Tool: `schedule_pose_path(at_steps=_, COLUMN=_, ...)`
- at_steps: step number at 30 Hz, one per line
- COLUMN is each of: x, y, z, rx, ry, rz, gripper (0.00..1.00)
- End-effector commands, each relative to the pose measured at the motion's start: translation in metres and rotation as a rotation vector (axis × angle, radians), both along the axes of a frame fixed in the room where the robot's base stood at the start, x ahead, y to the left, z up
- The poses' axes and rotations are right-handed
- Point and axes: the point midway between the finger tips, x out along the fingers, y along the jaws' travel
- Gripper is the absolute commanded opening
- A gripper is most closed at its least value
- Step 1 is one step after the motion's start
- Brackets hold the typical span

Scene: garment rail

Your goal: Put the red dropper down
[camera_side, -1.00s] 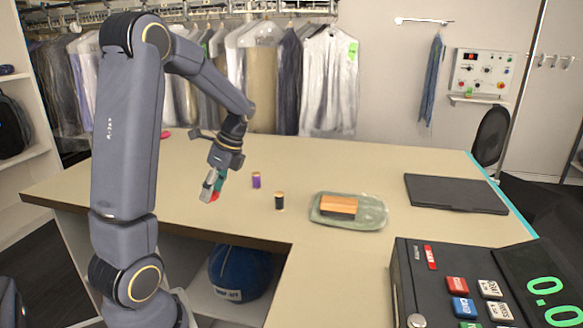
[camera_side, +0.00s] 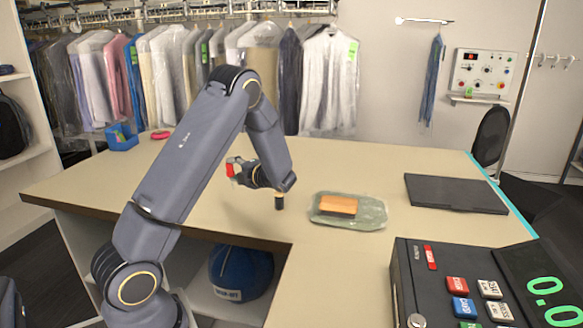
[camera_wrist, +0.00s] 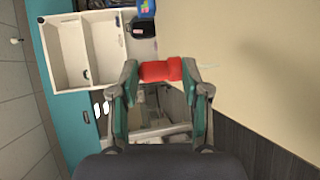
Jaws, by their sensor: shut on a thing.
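The red dropper (camera_wrist: 160,70) is held crosswise between the green-padded fingertips of my gripper (camera_wrist: 163,75) in the wrist view. A thin pale tip sticks out past the right-hand finger. In the side view my gripper (camera_side: 235,170) points left, with the red dropper (camera_side: 230,168) at its end, seemingly above the counter (camera_side: 330,165).
A dark spool (camera_side: 279,201) stands near my wrist. A green tray (camera_side: 375,216) bears an orange-topped block (camera_side: 338,205). A blue bin (camera_side: 122,138) and a red item (camera_side: 160,135) are at the back left. A black pad (camera_side: 456,193) lies right. The counter's front left is clear.

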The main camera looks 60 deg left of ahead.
Motion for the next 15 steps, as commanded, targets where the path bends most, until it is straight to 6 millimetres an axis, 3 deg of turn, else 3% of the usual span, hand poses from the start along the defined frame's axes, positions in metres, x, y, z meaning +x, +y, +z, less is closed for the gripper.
schedule_pose_path(at_steps=8, x=0.002, y=-0.002, z=-0.01, rx=0.075, ry=0.053, rz=-0.005, gripper=0.28)
schedule_pose_path(at_steps=15, x=0.002, y=-0.002, z=-0.038, rx=0.073, ry=0.052, rz=-0.005, gripper=0.28)
